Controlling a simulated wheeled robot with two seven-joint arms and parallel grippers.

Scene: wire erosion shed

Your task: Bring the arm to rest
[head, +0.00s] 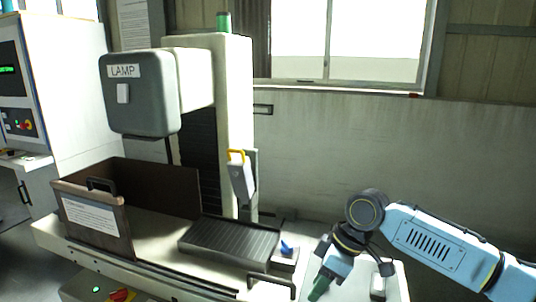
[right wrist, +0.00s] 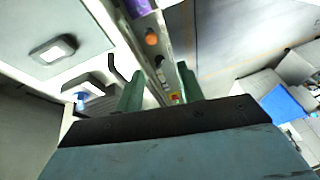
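My right arm (head: 435,243), pale blue with dark joints, comes in from the right in the head view. Its gripper (head: 318,289) points down and left at the lower edge, beside the front right of the machine bed; only a green finger part shows there. In the right wrist view the two green fingers of the right gripper (right wrist: 160,88) stand apart with nothing seen between them. The gripper is open and empty. My left gripper is not in view.
A machine with a grey head marked LAMP (head: 140,105) stands at centre left. Its bed holds a ribbed dark plate (head: 230,240) and a small blue-topped piece (head: 287,247). A black handle (head: 272,282) is near the right gripper. A cabinet (head: 65,95) stands far left.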

